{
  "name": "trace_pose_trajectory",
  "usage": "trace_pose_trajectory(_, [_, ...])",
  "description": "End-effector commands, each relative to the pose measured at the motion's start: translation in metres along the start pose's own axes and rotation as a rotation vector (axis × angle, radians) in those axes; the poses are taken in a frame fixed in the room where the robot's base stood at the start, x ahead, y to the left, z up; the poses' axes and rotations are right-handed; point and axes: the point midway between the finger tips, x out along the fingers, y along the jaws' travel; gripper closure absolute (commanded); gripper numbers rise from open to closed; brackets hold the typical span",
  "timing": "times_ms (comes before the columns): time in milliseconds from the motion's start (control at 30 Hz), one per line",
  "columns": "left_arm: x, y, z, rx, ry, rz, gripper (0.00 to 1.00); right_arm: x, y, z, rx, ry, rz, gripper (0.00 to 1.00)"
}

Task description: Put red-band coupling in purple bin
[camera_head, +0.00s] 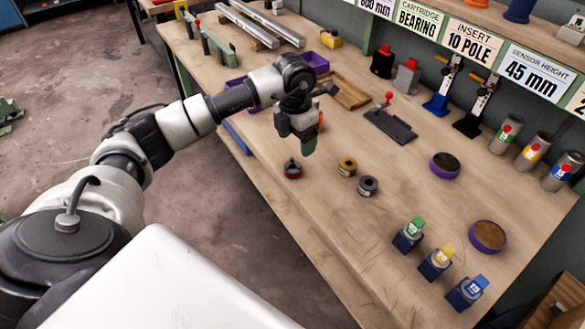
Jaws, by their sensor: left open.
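The red-band coupling (292,170), a small dark ring-shaped part with red on it, sits on the wooden bench near its front edge. My left gripper (308,148) points down above and slightly right of it, apart from it, open with nothing seen in it. A purple bin (316,60) stands behind my left wrist, partly covered by the arm. Another purple edge (236,82) shows on the other side of the forearm; whether it is a second bin I cannot tell. My right gripper is not in view.
A yellow-band coupling (347,166) and a grey coupling (368,186) sit close by on the right. Two round purple-rimmed dishes (445,166) (487,237) and several labelled blue holders (437,262) lie farther right. A dark plate with a red knob (390,126) lies behind.

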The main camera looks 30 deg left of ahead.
Motion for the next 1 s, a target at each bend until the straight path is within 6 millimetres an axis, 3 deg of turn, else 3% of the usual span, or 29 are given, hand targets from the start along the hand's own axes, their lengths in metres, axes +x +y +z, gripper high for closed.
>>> trace_pose_trajectory(100, [0.005, 0.009, -0.004, -0.015, 0.028, 0.035, 0.23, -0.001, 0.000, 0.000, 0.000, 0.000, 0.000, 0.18])
trace_pose_trajectory(333, [0.041, 0.010, -0.004, -0.013, 0.027, 0.033, 0.23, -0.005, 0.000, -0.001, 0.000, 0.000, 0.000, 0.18])
trace_pose_trajectory(567, [0.059, 0.011, -0.004, -0.014, 0.025, 0.032, 0.23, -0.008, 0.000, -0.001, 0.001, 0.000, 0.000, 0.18])
trace_pose_trajectory(800, [0.094, 0.014, -0.004, -0.012, 0.025, 0.030, 0.23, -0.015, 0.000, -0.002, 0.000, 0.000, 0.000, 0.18])
trace_pose_trajectory(1000, [0.105, 0.015, -0.004, -0.011, 0.022, 0.032, 0.23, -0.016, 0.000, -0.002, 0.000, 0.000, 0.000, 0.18])
